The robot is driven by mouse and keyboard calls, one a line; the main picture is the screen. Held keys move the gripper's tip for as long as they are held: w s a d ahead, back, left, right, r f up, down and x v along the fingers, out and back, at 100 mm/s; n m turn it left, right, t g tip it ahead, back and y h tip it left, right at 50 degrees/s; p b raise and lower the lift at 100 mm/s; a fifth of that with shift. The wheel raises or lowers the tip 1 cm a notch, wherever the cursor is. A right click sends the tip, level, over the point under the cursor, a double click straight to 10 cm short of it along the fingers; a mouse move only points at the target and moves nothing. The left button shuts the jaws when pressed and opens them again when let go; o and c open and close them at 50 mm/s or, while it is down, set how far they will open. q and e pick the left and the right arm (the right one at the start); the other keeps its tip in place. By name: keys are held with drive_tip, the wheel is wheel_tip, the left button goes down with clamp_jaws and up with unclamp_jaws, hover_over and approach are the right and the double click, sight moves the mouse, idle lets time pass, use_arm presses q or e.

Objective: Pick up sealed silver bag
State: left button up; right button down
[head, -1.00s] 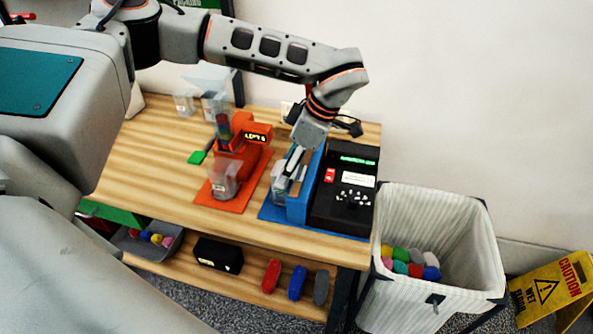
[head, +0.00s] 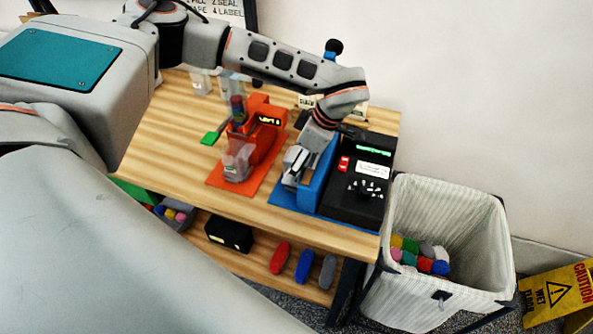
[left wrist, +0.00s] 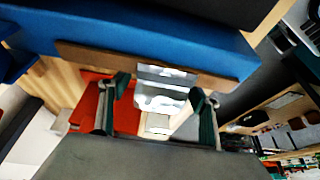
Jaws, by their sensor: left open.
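The silver bag (left wrist: 161,86) shows in the left wrist view as a shiny, crumpled grey-white shape beside the brown bar of the blue sealing stand. In the head view the blue stand (head: 318,176) is on the wooden table, and my left gripper (head: 292,172) is low at its left side, largely covering the bag. In the left wrist view my left gripper (left wrist: 160,92) is open, with one dark green finger on each side of the bag. I cannot tell whether the fingers touch it. My right gripper is not in view.
A black sealer box (head: 356,182) with a green display stands right of the blue stand. An orange machine (head: 258,135) with a clear cup stands to the left. A striped hamper (head: 470,220) holds colored balls by the table's right end. A yellow caution sign (head: 556,292) is far right.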

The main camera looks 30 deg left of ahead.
use_arm(q)
drive_tip(key=c, duration=1.1)
drive_tip(key=shift+r, duration=0.1)
drive_tip(key=shift+c, duration=0.2)
